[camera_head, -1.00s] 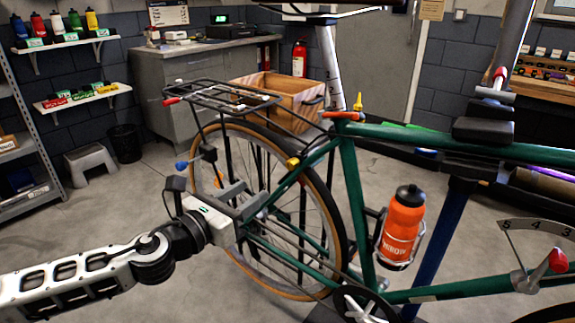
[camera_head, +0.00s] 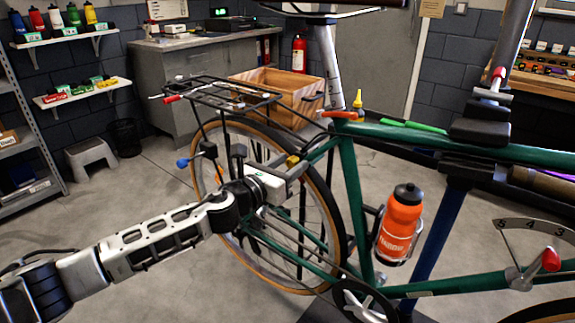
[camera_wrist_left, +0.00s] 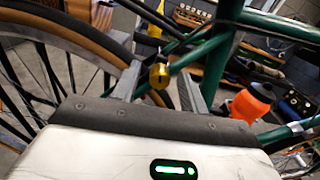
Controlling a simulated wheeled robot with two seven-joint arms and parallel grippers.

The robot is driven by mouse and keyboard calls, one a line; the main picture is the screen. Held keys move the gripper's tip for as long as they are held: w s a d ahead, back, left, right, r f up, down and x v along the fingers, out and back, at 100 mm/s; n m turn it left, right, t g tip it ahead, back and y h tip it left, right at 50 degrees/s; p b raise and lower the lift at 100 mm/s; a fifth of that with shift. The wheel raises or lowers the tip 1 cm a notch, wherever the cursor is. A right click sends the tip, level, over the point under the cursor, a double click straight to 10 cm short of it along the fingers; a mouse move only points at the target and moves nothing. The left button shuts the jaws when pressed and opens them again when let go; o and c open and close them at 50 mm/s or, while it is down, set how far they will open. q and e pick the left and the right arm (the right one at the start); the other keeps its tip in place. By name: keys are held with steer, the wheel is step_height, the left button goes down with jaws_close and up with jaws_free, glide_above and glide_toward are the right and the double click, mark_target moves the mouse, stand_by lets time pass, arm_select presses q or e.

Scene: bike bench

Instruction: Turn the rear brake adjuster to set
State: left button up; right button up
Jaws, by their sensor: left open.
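The rear brake adjuster seems to be the gold knob (camera_head: 292,160) by the green frame tubes, above the rear wheel. In the left wrist view the gold knob (camera_wrist_left: 159,76) appears between my two grey fingers, with space on both sides. My left gripper (camera_head: 300,169) is open at the knob; in the head view its body covers part of the rear wheel (camera_head: 332,215). Contact with the knob cannot be made out. My right gripper is not in view.
The green bike is held by a stand clamp (camera_head: 480,131). A rear rack (camera_head: 222,92) lies above the wheel. An orange bottle (camera_head: 400,225) sits in the frame. A wooden crate (camera_head: 275,88) stands behind.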

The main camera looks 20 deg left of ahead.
arm_select(q)
jaws_close()
steer(key=shift+n, duration=0.5)
